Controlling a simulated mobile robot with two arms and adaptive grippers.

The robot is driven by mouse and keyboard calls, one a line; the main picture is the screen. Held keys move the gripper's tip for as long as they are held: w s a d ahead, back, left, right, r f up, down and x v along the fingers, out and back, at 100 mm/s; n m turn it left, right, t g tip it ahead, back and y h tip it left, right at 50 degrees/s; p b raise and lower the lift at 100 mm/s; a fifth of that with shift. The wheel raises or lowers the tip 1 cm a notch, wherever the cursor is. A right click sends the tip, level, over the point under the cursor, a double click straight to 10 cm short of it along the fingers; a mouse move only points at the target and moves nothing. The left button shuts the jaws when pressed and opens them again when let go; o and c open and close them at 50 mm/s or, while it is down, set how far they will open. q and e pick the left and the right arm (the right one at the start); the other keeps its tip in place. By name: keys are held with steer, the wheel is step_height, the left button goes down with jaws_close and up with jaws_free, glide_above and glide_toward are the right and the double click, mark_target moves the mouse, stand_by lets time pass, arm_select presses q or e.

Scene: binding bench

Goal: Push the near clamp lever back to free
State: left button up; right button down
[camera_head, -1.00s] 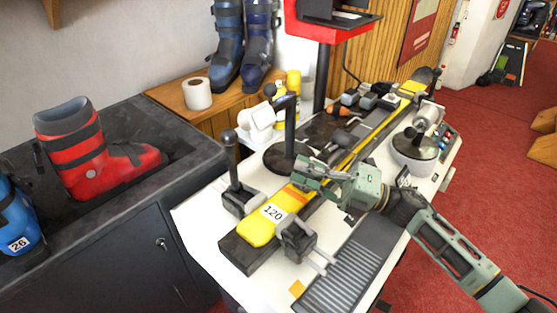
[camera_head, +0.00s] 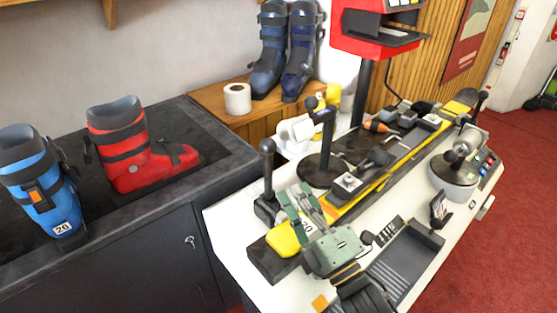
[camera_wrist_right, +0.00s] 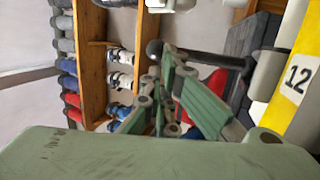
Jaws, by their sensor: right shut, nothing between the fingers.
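The near clamp lever (camera_head: 267,172), a black rod with a ball knob, stands nearly upright from its dark clamp base at the near end of the bench. In the right wrist view the lever (camera_wrist_right: 205,59) lies across the picture, beyond the fingers. My right gripper (camera_head: 291,190) is shut and empty, its fingers just right of the lever's lower part and above the yellow ski (camera_head: 285,237). I cannot tell whether they touch the lever. The fingers also show in the right wrist view (camera_wrist_right: 168,62). The gripper and wrist hide part of the ski and the near clamp. My left gripper is not in view.
A black post (camera_head: 326,150) on a round base stands behind the gripper. A grey round device (camera_head: 455,170) is at the right of the bench. A red boot (camera_head: 140,160) and a blue boot (camera_head: 42,190) stand on the dark counter at left.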

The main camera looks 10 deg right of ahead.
mark_target(272, 154)
steer(key=p+x, duration=0.1)
steer(key=x, duration=0.5)
steer(key=shift+w+a+r+p, duration=0.15)
steer(key=shift+w+r+p, duration=0.1)
steer(key=shift+w+p, duration=0.1)
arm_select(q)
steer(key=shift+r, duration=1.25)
arm_select(e)
steer(key=shift+w+a+r, duration=0.15)
steer(key=shift+w+a, duration=0.15)
steer(key=shift+w, duration=0.35)
arm_select(q)
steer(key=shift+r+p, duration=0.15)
steer(key=shift+p, duration=0.15)
